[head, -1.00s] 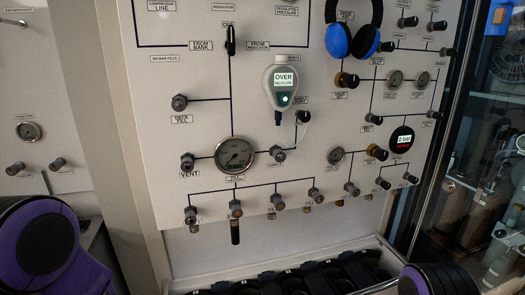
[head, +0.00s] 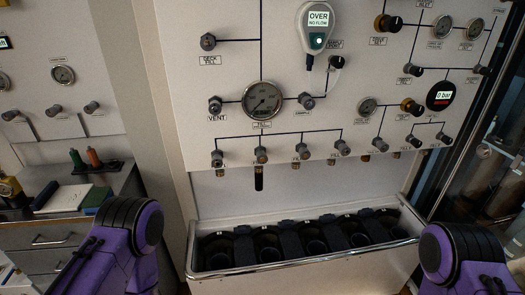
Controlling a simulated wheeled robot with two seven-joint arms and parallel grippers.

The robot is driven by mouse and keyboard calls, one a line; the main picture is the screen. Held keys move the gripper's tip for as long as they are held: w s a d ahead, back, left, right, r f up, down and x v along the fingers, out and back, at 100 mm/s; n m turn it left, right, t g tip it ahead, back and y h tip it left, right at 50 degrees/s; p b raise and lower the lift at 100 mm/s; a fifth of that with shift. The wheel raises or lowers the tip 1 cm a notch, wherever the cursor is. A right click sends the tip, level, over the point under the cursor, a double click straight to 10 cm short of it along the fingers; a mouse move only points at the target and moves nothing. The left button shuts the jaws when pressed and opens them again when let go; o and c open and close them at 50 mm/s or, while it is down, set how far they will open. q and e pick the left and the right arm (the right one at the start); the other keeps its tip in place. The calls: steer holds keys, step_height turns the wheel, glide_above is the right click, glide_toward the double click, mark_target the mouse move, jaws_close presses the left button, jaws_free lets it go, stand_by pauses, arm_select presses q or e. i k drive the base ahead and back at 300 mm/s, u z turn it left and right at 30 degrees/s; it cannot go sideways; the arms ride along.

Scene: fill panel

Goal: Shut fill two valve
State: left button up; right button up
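A row of grey fill valve knobs runs along the lower edge of the white panel (head: 225,75). The second knob from the left (head: 261,155) has a black hose end (head: 259,179) hanging below it. Its neighbours are the first knob (head: 217,158), the third knob (head: 302,151) and the fourth knob (head: 341,147). The small labels under them are too blurred to read surely, and I cannot tell how far any knob is turned. Purple and black links of my two arms show at the bottom left and bottom right. Neither gripper shows, and nothing of mine touches the panel.
A metal-rimmed trough (head: 300,257) with several black cylinder holders stands below the panel. A round gauge (head: 262,100) sits above the knobs. A drawer unit (head: 45,240) stands at left, and glass-fronted shelving (head: 495,170) at right. Space before the knobs is clear.

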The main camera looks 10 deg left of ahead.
mark_target(261, 159)
steer(key=k, duration=0.5)
steer(key=z, duration=1.05)
steer(key=i, duration=0.75)
steer(key=u, duration=1.05)
